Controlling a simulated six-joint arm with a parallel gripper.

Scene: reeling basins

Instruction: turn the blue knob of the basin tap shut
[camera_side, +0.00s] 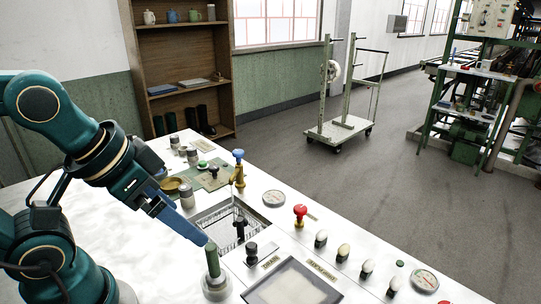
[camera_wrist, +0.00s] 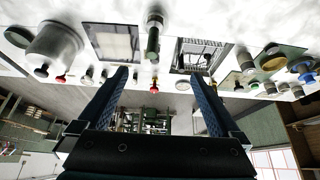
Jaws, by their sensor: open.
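The blue knob (camera_side: 238,154) sits on top of a brass tap (camera_side: 239,176) at the far side of the sunken basin (camera_side: 196,217) in the side view. A small blue shape at the right edge of the wrist view (camera_wrist: 307,77) looks like the same knob. My gripper (camera_side: 202,239) is well to the near left of the tap, its tips close to a green upright handle (camera_side: 212,261). In the wrist view my gripper (camera_wrist: 159,76) is open, with nothing between its two fingers. It does not touch the knob.
Several jars and a green board (camera_side: 212,178) lie left of the tap.

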